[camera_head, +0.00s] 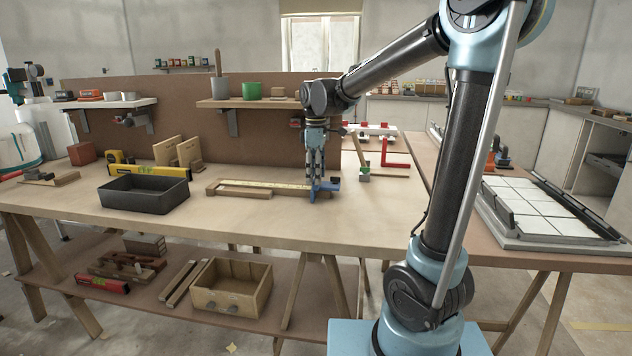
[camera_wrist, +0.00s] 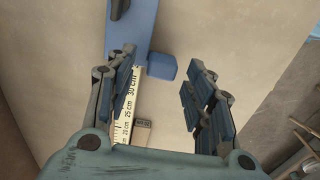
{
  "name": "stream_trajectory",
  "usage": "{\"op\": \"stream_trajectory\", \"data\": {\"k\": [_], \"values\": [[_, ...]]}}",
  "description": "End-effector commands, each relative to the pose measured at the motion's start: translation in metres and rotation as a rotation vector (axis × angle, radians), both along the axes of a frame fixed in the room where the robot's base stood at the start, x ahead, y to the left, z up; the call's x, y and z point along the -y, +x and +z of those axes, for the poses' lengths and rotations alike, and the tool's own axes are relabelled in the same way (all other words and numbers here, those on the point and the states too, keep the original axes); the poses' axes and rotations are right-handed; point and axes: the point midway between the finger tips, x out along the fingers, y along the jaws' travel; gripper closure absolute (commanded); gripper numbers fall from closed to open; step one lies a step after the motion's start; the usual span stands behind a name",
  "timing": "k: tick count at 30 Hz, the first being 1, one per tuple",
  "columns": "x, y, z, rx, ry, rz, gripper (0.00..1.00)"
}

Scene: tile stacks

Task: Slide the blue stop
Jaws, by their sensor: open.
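The blue stop (camera_head: 327,186) sits at the right end of a wooden rail (camera_head: 240,193) with a measuring scale (camera_head: 262,184) along it. In the wrist view the stop is a long blue bar (camera_wrist: 140,28) with a small blue block (camera_wrist: 162,67) at its side, close to the 30 cm end of the scale (camera_wrist: 130,100). My gripper (camera_head: 316,172) points down over the stop. In the wrist view its fingers (camera_wrist: 160,78) are spread, with the small block showing between and beyond their tips. I cannot tell whether either finger touches the stop.
A dark grey tray (camera_head: 145,206) and a yellow level (camera_head: 150,171) lie to the left on the workbench (camera_head: 240,220). A red square (camera_head: 395,157) and a small green-topped piece (camera_head: 364,171) lie to the right. The bench front is clear.

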Motion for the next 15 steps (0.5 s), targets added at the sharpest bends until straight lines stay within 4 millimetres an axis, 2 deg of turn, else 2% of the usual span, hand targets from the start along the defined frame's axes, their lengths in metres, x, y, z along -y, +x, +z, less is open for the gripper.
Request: {"op": "stream_trajectory", "data": {"k": [9,15], "values": [[0.0,0.001,0.057,0.0,0.0,0.0,0.52],[0.0,0.001,0.082,0.0,0.0,-0.001,0.52]]}}
